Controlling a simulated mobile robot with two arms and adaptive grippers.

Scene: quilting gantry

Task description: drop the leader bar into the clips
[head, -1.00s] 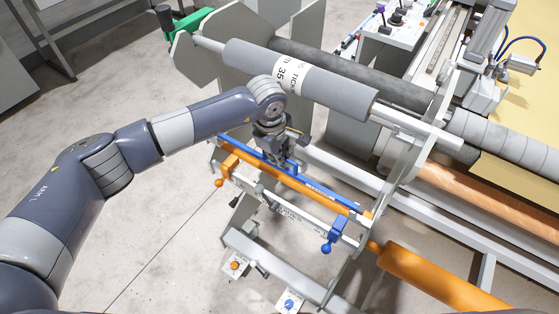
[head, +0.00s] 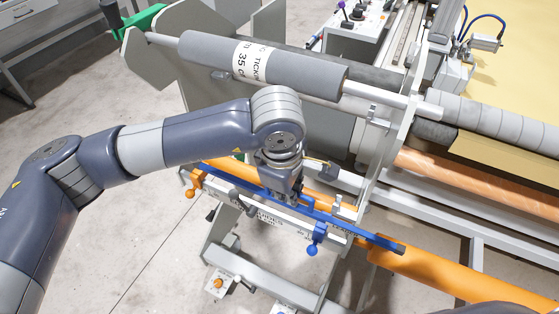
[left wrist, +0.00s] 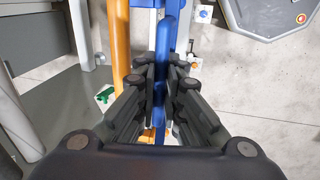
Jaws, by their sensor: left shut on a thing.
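The leader bar, a long blue bar (head: 352,228), slants across the middle of the head view. My left gripper (head: 297,198) is shut on it around mid-length. In the left wrist view the bar (left wrist: 160,88) runs between the two black fingers (left wrist: 160,100). A pale rail with markings (head: 240,205) lies just on the near side of the bar. It carries an orange-handled clip (head: 194,188) at its left and a blue-handled clip (head: 315,240) farther right. The bar's right end sticks out past the blue-handled clip, over an orange roller. I cannot tell whether the bar touches the clips.
An orange roller (head: 430,270) runs beside the bar to the lower right. A grey fabric roll (head: 300,75) sits above and behind my wrist. The gantry's grey end plate (head: 395,150) stands to the right. Open concrete floor (head: 110,235) lies at left.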

